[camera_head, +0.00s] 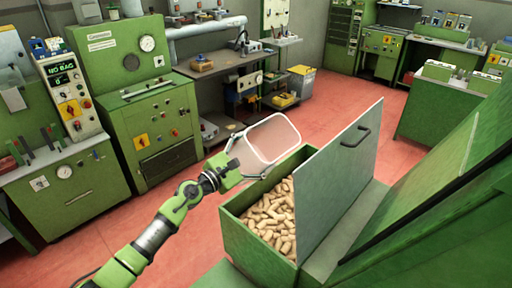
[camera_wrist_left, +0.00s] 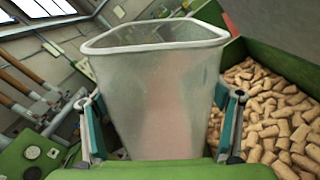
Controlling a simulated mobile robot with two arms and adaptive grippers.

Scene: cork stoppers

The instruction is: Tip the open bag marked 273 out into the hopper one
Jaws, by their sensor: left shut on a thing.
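A translucent, pale bag (camera_head: 268,142) with a stiff rim is held tilted in my left gripper (camera_head: 232,166), beside and above the far-left end of the green hopper (camera_head: 245,232). In the left wrist view the bag (camera_wrist_left: 165,90) stands between the two fingers of the gripper (camera_wrist_left: 160,135), its wide mouth away from the palm. I see no corks inside it, and no number is readable. The hopper holds many cork stoppers (camera_head: 272,218), also seen at right in the wrist view (camera_wrist_left: 270,115). My right gripper is not in view.
The hopper's grey lid (camera_head: 340,180) with a dark handle stands raised along its right side. Green machines (camera_head: 140,90) stand at left, a workbench (camera_head: 225,65) behind. Red floor (camera_head: 325,95) is clear between them and the hopper.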

